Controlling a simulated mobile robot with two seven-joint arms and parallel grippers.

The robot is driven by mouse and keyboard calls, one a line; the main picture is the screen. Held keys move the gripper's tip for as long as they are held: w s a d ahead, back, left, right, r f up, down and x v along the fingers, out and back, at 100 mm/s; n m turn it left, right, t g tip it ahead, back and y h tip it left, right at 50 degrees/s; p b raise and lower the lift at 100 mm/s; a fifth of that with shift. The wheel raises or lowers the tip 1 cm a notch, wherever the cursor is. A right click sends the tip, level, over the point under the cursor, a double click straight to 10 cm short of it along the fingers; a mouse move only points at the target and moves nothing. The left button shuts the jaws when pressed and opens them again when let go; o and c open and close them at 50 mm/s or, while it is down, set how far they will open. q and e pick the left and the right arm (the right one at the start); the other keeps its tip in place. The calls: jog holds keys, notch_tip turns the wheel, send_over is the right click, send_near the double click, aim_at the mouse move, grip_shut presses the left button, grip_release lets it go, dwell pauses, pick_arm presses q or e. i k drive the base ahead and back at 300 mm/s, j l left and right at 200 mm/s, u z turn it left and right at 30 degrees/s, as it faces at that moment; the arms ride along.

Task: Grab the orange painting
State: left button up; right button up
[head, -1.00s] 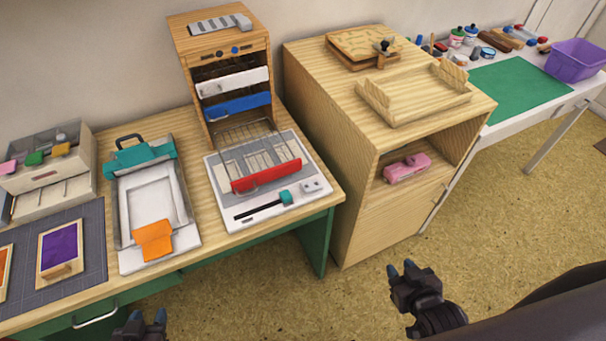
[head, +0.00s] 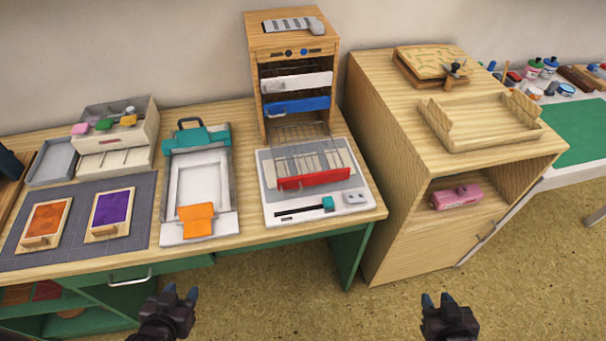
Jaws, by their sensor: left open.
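The orange painting (head: 47,217) is an orange panel in a light wooden frame with a small wooden block at its front edge. It lies flat on the grey mat (head: 141,182) at the left of the desk. A similar purple painting (head: 111,209) lies just to its right. My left gripper (head: 181,293) is open and empty, in front of the desk, to the right of and nearer than the orange painting. My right gripper (head: 438,301) is in front of the wooden cabinet, apart from everything; its fingertips show a gap and hold nothing.
A white and teal press with an orange flap (head: 197,219) stands right of the mat. A drying rack (head: 298,42) and a white board with a red bar (head: 316,180) are further right. Trays (head: 52,160) stand behind the mat. The desk's drawer handle (head: 130,277) faces me.

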aim_at(44, 229)
jog(key=u, duration=1.9)
jog(key=i+j+z, duration=0.1)
jog(key=z, duration=0.85)
jog(key=j+z, duration=0.65)
jog(key=j, duration=0.2)
jog(key=k+j+z, duration=0.2)
jog(key=j, duration=0.2)
jog(key=j+z, duration=0.15)
jog(key=j, duration=0.3)
jog(key=k+j, duration=0.1)
jog(key=j, duration=0.35)
jog(key=k+j+z, duration=0.1)
jog(key=j, duration=0.3)
jog(key=k+j, duration=0.1)
jog(key=j, duration=0.35)
jog(key=k+j+z, duration=0.1)
jog(key=j, duration=0.3)
